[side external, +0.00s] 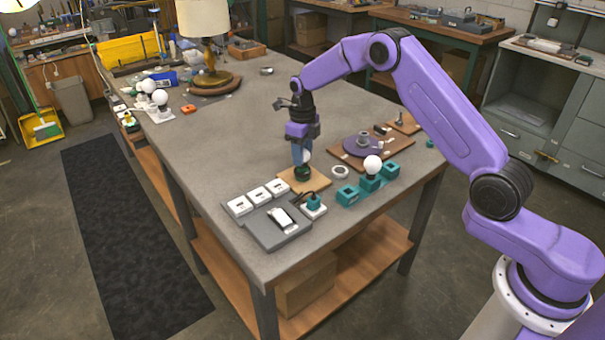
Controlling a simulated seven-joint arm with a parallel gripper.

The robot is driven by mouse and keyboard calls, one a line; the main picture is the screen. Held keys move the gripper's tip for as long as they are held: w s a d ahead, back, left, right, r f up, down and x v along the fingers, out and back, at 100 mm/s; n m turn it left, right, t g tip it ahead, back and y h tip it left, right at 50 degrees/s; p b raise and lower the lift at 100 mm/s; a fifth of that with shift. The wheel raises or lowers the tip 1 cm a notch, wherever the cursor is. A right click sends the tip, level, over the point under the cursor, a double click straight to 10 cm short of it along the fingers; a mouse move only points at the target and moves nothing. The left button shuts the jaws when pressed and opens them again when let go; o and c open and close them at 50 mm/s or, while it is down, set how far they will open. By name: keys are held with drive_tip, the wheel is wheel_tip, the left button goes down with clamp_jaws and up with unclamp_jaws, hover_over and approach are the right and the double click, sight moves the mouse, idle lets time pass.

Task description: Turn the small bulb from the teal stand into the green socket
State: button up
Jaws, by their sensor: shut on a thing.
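My gripper (302,153) points straight down and is shut on a small white bulb (306,157), mostly hidden by the fingers. The bulb is directly over the dark green socket (303,172), which stands on a square wooden board (318,182). The bulb's base seems to meet the socket, but how deep it sits cannot be told. The teal stand (349,195) is to the right, with another, larger-looking white bulb (372,165) upright in its middle block. Its two outer blocks look empty.
A white ring (340,171) lies between board and stand. A brown board with a purple disc (362,146) is behind. In front are a grey switch panel (270,227), white switches and a teal plug (313,201). A lamp (205,45) stands far left; the table's middle is clear.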

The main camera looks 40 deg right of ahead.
drive_tip(key=shift+s+f, duration=0.1)
drive_tip(key=shift+f, duration=0.05)
drive_tip(key=shift+m, duration=1.3)
drive_tip(key=o, duration=0.8)
drive_tip(key=shift+c, duration=0.2)
